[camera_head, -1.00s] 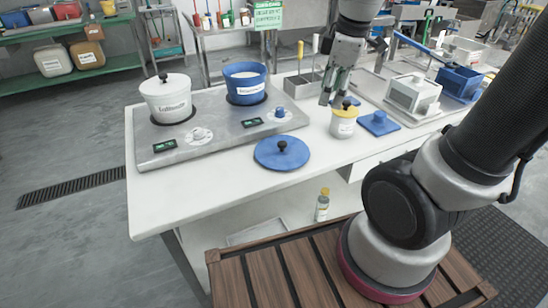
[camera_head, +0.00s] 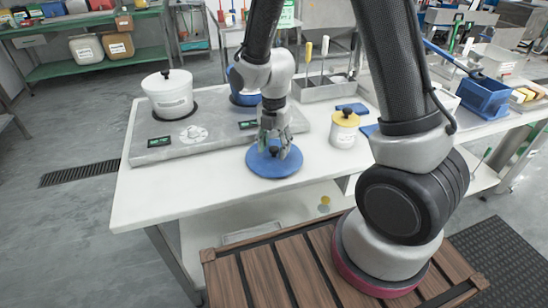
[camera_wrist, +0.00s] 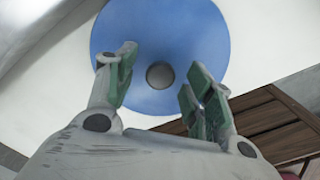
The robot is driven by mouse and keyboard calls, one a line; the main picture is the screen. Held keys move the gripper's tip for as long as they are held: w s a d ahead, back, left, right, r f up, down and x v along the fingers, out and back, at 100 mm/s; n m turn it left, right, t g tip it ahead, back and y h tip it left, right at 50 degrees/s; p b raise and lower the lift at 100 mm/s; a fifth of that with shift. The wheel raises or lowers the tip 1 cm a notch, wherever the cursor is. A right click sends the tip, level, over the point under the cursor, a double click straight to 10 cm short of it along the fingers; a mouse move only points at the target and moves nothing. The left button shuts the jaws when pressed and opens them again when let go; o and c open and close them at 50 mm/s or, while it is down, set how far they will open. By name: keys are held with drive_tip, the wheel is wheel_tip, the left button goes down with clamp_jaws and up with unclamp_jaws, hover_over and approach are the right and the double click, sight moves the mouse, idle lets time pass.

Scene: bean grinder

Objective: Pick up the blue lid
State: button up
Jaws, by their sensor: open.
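The blue lid (camera_head: 262,164) is a round flat disc with a dark knob (camera_head: 274,151) at its middle. It lies on the white table in front of the grey hot plate. My gripper (camera_head: 275,148) is open and points down just over the lid, with its fingers around or close above the knob. In the wrist view the lid (camera_wrist: 190,35) fills the upper middle and its knob (camera_wrist: 160,75) shows between the tips of my open gripper (camera_wrist: 160,85). I cannot tell whether the fingers touch the lid.
A white pot (camera_head: 170,97) stands on the hot plate (camera_head: 150,140). A blue pot (camera_head: 240,92) is partly hidden behind my arm. A yellow-lidded jar (camera_head: 344,130) stands right of the lid. The white table (camera_head: 150,200) is clear at the front left.

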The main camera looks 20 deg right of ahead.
drive_tip(key=shift+f, duration=0.65)
drive_tip(key=c, duration=1.2)
drive_tip(key=shift+o, duration=0.2)
drive_tip(key=shift+r, duration=0.15)
